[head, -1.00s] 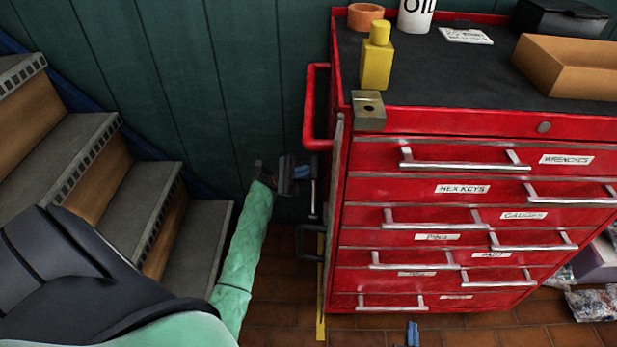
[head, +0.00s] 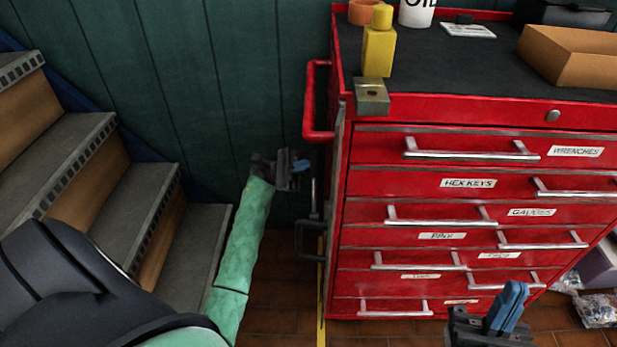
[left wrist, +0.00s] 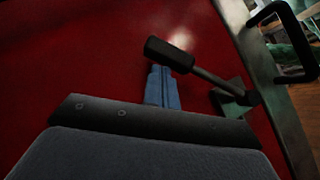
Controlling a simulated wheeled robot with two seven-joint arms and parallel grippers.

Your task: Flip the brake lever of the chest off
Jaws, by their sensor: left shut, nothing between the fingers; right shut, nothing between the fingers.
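The red tool chest (head: 400,120) stands against the green wall, with its left side towards my left arm. My left gripper (head: 301,165) is shut and empty beside that left side, below the red side handle. The brake lever (left wrist: 205,75) shows in the left wrist view as a thin dark rod with a black grip, in front of the red side panel. The blue fingertips (left wrist: 161,86) are close to the black grip; I cannot tell whether they touch. In the head view the lever is mostly hidden. My right gripper (head: 510,295) is shut and empty, in front of the lower drawers.
A red side handle (head: 312,100) sticks out above my left gripper, and a black loop handle (head: 308,240) below it. Stairs (head: 135,200) stand on the left. A yellow bottle (head: 379,45) and a cardboard tray (head: 575,60) stand on the chest top.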

